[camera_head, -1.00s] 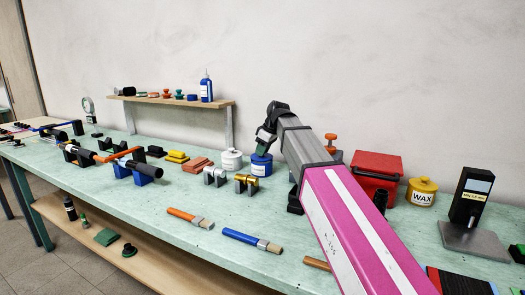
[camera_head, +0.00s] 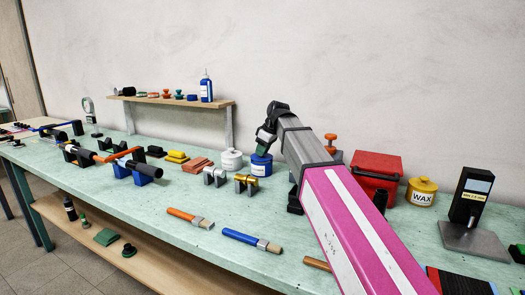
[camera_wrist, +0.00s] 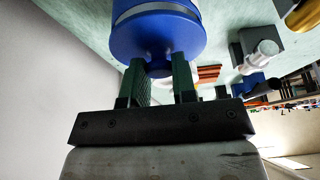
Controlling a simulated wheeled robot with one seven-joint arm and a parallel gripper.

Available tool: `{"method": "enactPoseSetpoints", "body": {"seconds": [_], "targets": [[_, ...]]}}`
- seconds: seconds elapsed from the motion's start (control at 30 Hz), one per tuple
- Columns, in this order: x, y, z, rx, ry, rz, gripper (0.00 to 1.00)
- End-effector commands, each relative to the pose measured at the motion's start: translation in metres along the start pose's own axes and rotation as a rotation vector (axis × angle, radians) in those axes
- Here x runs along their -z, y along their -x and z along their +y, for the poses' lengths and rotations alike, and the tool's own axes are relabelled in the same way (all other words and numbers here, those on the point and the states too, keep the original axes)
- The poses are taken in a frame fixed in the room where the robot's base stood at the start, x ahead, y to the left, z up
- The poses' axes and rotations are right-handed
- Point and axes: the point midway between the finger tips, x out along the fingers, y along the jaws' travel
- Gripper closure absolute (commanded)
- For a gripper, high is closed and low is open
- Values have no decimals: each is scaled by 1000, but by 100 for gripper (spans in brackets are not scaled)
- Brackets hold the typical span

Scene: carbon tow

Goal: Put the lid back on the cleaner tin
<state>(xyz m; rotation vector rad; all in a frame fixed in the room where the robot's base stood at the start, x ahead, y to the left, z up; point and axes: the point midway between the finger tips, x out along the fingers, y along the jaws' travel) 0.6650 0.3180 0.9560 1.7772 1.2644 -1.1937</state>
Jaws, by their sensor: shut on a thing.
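The blue cleaner tin (camera_head: 261,170), with a white label band, stands on the bench below my gripper (camera_head: 262,150) in the head view. Its blue lid (camera_wrist: 158,36) fills the upper middle of the wrist view, with the tin's pale band beyond it. My gripper (camera_wrist: 160,72) has its two dark green fingers at the lid's top centre and is shut on the lid's grip, which the fingers mostly hide. The lid lines up with the tin's top. I cannot tell whether it is fully seated.
A white tin (camera_head: 232,160) stands close left of the blue tin. Metal and brass blocks (camera_head: 246,183) sit in front. A red box (camera_head: 376,175) and a yellow wax tin (camera_head: 421,192) stand to the right. Brushes (camera_head: 252,240) lie near the front edge.

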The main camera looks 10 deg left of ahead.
Motion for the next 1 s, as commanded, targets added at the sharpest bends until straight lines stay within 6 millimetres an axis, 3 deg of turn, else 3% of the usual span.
{"method": "enactPoseSetpoints", "body": {"seconds": [0.97, 1.0], "targets": [[-2, -4, 0, 1, 0, 1, 96], [-2, -4, 0, 1, 0, 2, 71]]}}
